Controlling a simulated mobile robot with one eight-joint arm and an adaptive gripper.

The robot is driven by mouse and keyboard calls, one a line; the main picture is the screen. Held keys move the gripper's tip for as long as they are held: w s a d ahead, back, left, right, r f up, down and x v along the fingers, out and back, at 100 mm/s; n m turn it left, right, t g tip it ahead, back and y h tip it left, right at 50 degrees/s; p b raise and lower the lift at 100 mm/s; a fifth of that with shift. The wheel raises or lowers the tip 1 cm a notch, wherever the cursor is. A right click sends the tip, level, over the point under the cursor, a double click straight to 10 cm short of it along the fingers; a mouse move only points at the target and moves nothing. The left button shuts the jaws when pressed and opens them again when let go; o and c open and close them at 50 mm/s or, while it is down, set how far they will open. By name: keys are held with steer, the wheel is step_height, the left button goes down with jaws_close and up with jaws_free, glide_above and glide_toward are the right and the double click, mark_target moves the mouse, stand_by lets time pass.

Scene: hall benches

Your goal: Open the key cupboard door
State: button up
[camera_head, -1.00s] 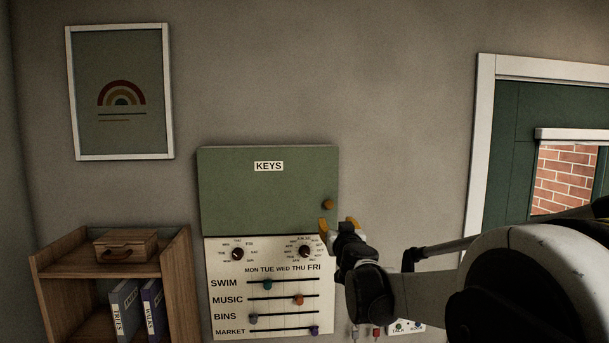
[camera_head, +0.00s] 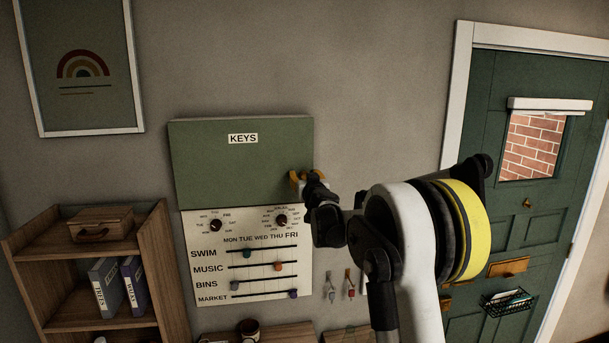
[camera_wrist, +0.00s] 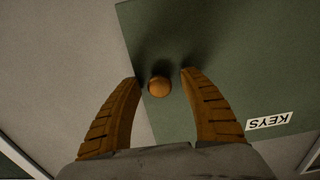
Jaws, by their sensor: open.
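The key cupboard (camera_head: 222,164) is a green box on the wall with a white KEYS label, and its door looks shut. Its round orange-brown knob (camera_wrist: 159,87) shows in the wrist view near the door's edge. My gripper (camera_wrist: 160,76) is open, with one ribbed orange finger on each side of the knob and gaps to both. In the head view my gripper (camera_head: 298,178) is at the door's lower right and hides the knob. The KEYS label also shows upside down in the wrist view (camera_wrist: 269,121).
A white planner board (camera_head: 245,270) with dials and sliders hangs directly below the cupboard. A wooden shelf (camera_head: 40,258) stands at the left. Hanging keys (camera_head: 349,286) are below my wrist. A green door (camera_head: 480,120) is at the right. The wall right of the cupboard is bare.

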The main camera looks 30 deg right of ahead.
jaws_close()
